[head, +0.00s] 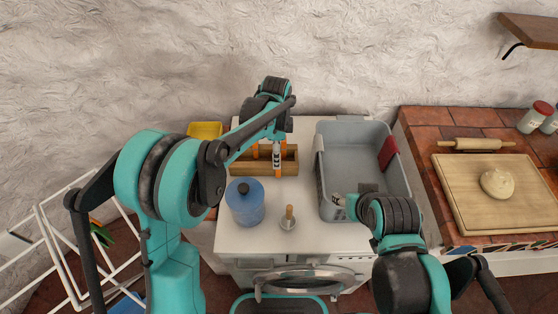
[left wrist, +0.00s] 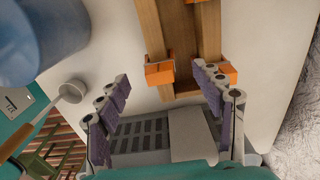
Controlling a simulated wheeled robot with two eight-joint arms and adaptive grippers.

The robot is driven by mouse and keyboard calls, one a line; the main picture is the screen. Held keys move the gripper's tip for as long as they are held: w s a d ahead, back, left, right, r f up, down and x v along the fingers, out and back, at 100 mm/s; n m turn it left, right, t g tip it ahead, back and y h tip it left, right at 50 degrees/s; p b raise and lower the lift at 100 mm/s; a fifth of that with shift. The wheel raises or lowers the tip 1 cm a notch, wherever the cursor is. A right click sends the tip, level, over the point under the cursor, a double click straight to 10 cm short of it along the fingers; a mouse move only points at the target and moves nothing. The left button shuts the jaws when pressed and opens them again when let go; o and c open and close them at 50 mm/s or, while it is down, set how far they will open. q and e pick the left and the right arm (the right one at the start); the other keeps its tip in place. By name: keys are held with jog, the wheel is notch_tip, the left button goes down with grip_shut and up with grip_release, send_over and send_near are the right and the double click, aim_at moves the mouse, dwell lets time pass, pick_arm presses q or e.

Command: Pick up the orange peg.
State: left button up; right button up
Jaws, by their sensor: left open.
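Two orange pieces show at the wooden tray (head: 288,167). In the left wrist view, one orange peg (left wrist: 160,73) stands at one tray wall, in the gap between my left fingers. The other orange piece (left wrist: 226,74) is beside the right finger and partly hidden by it. In the head view an orange piece (head: 255,151) shows at the tray's left, and another is mostly behind my gripper. My left gripper (head: 277,165) is open, pointing down over the tray; its fingers also show in the left wrist view (left wrist: 162,88). My right gripper (head: 339,201) is over the grey bin, its fingers unclear.
A blue canister (head: 245,203) and a small metal item with a wooden handle (head: 289,218) stand in front of the tray. The grey bin (head: 330,150) is to the right, with a red item on its wall. A yellow container (head: 205,130) is behind left.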

pick_arm(q)
notch_tip(320, 180, down, 2)
jog(key=shift+s+f+b, duration=0.1)
jog(key=shift+s+b, duration=0.05)
jog(key=shift+b, duration=0.2)
jog(key=f, duration=0.1)
jog(key=f+b, duration=0.1)
jog(key=f, duration=0.1)
jog(key=f+b, duration=0.1)
jog(key=f, duration=0.1)
jog(key=shift+d+f, duration=0.15)
jog(key=shift+d, duration=0.1)
jog(key=shift+c, duration=0.6)
jog(key=c, duration=0.9)
